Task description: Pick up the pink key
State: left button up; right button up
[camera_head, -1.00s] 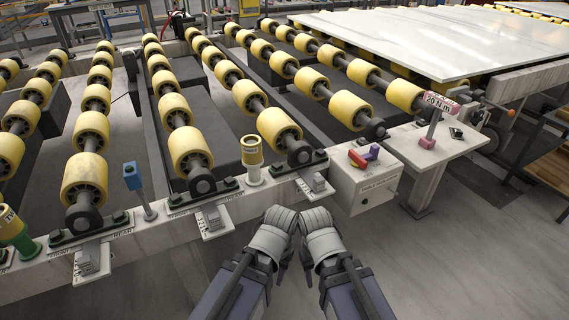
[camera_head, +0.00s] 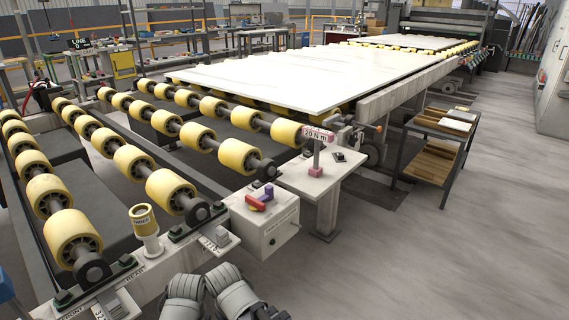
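A T-shaped key with a pink top bar (camera_head: 318,134) marked "20 N m" stands upright on a small white table (camera_head: 327,184) right of the roller frame. It has a grey shaft and a pink foot. My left gripper (camera_head: 184,288) and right gripper (camera_head: 230,283) show side by side at the bottom edge, well in front and to the left of the key and apart from it. Their lower parts are cut off, and I cannot tell whether they are open or shut. I see nothing held in them.
A white control box (camera_head: 264,226) with a red and purple switch (camera_head: 261,200) lies between my grippers and the table. A small dark item (camera_head: 338,157) is beside the key. Yellow rollers (camera_head: 170,190) fill the left. A shelf cart (camera_head: 441,150) stands right. The floor at right is clear.

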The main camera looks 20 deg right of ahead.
aim_at(319, 134)
jog(key=i+l+z, duration=0.2)
jog(key=l, duration=0.25)
jog(key=i+l+z, duration=0.2)
jog(key=l, duration=0.2)
jog(key=i+l+z, duration=0.15)
jog(key=l, duration=0.25)
